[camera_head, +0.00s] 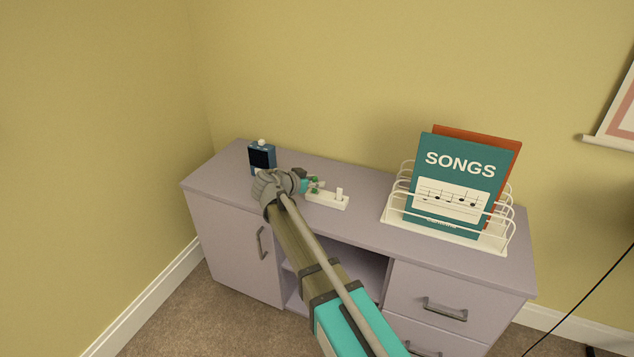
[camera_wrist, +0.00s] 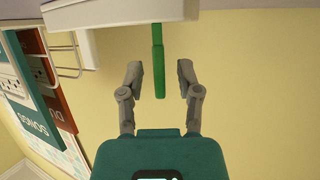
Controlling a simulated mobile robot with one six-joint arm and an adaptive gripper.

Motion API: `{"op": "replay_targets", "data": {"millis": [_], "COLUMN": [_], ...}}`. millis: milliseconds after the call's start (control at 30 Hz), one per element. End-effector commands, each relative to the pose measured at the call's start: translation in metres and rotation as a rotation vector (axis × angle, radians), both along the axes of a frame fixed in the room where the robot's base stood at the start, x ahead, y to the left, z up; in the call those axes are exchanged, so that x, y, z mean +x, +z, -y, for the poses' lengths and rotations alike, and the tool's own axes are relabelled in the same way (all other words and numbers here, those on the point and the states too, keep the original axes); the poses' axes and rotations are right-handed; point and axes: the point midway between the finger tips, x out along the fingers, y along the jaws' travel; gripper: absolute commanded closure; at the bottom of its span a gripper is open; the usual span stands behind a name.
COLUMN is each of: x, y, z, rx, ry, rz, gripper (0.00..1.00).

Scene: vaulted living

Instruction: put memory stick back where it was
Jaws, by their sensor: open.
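A slim green stick (camera_wrist: 158,62), which looks like the memory stick, stands between the two fingers of my gripper (camera_wrist: 160,76) in the wrist view. The fingers are open, with a gap on each side of the stick. The stick's far end meets a white block (camera_wrist: 110,17); I cannot tell how deep it sits there. In the head view my gripper (camera_head: 314,184) is at the back of the desk, over the left end of the white block (camera_head: 326,201). Only a little green shows there, and my arm hides part of the area.
A dark blue device (camera_head: 262,158) stands left of my gripper. A small white upright piece (camera_head: 339,193) is on the block's right end. A white wire rack (camera_head: 446,237) with a teal songbook (camera_head: 455,180) and an orange book (camera_head: 506,160) stands right. The wall is close behind.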

Motion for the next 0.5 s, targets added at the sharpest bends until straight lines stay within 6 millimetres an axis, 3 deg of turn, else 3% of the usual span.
{"op": "replay_targets", "data": {"millis": [167,500], "x": [0.0,-0.036], "y": [0.008,0.029], "z": [0.0,-0.032], "rx": [0.0,0.0], "ry": [0.0,0.002], "rz": [0.0,0.0], "gripper": [0.55,0.55]}}
